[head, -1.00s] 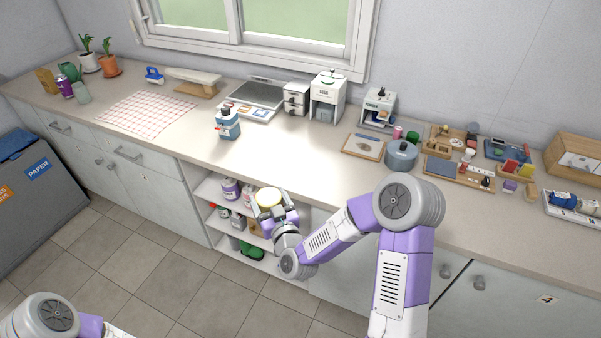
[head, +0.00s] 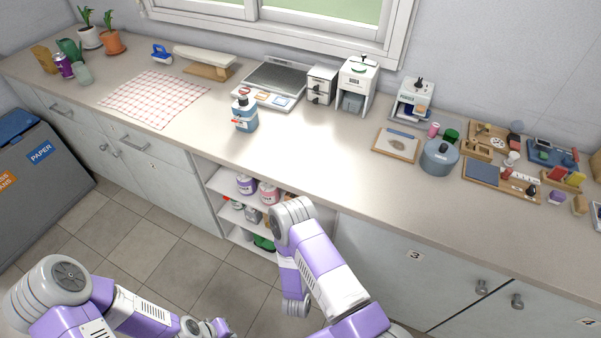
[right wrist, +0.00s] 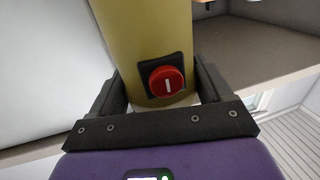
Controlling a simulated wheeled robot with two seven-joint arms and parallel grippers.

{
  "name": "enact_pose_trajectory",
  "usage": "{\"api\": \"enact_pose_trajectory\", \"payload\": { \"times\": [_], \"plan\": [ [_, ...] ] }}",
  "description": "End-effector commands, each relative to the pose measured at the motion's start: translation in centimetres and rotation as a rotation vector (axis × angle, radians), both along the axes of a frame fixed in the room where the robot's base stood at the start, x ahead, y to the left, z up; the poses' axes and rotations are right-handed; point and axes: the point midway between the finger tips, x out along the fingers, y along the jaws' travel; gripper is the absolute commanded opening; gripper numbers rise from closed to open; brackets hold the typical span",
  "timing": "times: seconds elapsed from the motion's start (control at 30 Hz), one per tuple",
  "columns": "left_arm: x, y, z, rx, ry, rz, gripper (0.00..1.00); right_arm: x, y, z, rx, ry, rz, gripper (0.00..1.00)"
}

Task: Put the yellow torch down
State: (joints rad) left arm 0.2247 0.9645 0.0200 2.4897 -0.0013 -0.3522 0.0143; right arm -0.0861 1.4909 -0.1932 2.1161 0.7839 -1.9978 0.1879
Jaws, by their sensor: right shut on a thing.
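The yellow torch (right wrist: 145,32) fills the upper middle of the right wrist view. Its red switch (right wrist: 166,81) in a black square faces the camera. My right gripper (right wrist: 160,85) is shut on the torch, with one dark finger on each side of the body. The torch's far end is cut off by the picture edge. In the head view the torch and the right gripper are hidden behind or below my right arm. My left arm shows at the bottom left of the head view, but its fingers do not show.
The long counter (head: 300,160) has a clear middle stretch, right of a blue bottle (head: 244,116). A checked cloth (head: 153,97) lies at left. A grey pot (head: 439,157) and trays stand at right. Below is an open shelf unit (head: 213,183) with several bottles.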

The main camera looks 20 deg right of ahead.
Motion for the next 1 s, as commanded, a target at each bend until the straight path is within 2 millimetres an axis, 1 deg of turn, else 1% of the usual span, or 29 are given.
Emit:
{"api": "enact_pose_trajectory", "payload": {
  "times": [0.17, 0.2, 0.27, 0.3, 0.4, 0.5, 0.57, 0.73, 0.8, 0.9, 1.0],
  "plan": [
    [-0.1, 0.0, -0.4, 0.0, 0.002, -0.001, 0.0, 2.1, -2.1, 0.1, 0.0, -0.009, -0.012, 0.37],
    [-0.1, 0.0, -0.5, 0.0, 0.002, -0.001, 0.0, 3.0, -2.6, 0.1, -0.001, -0.011, -0.01, 0.37],
    [-0.1, 0.0, -0.7, 0.0, 0.001, 0.0, 0.0, 4.3, -3.6, 0.2, -0.002, -0.011, -0.01, 0.37],
    [-0.1, 0.0, -0.8, 0.0, 0.001, 0.0, 0.0, 4.6, -3.8, -0.2, 0.002, 0.0, -0.008, 0.37],
    [-0.1, 0.0, -1.1, 0.0, 0.001, 0.0, 0.0, 4.9, -3.8, -0.8, 0.014, 0.018, -0.003, 0.37],
    [-0.1, 0.0, -1.5, 0.0, 0.001, 0.0, 0.0, 5.4, -4.1, -1.0, 0.018, 0.021, -0.002, 0.37],
    [-0.1, 0.0, -1.6, 0.0, 0.001, 0.0, 0.0, 5.8, -4.4, -0.9, 0.017, 0.018, -0.002, 0.37],
    [-0.1, 0.0, -2.2, 0.0, 0.001, 0.0, 0.0, 7.0, -5.8, 0.1, -0.002, -0.01, -0.012, 0.37],
    [-0.1, 0.0, -2.5, 0.0, 0.001, 0.0, 0.0, 8.8, -6.9, 0.2, -0.006, -0.012, -0.007, 0.37],
    [-0.1, 0.0, -2.9, 0.0, 0.001, 0.0, 0.0, 10.8, -8.2, 0.1, -0.005, -0.009, -0.005, 0.37],
    [-0.1, 0.0, -3.1, 0.0, 0.001, 0.0, 0.0, 12.2, -9.3, 0.1, -0.003, -0.008, -0.004, 0.37]
  ]
}}
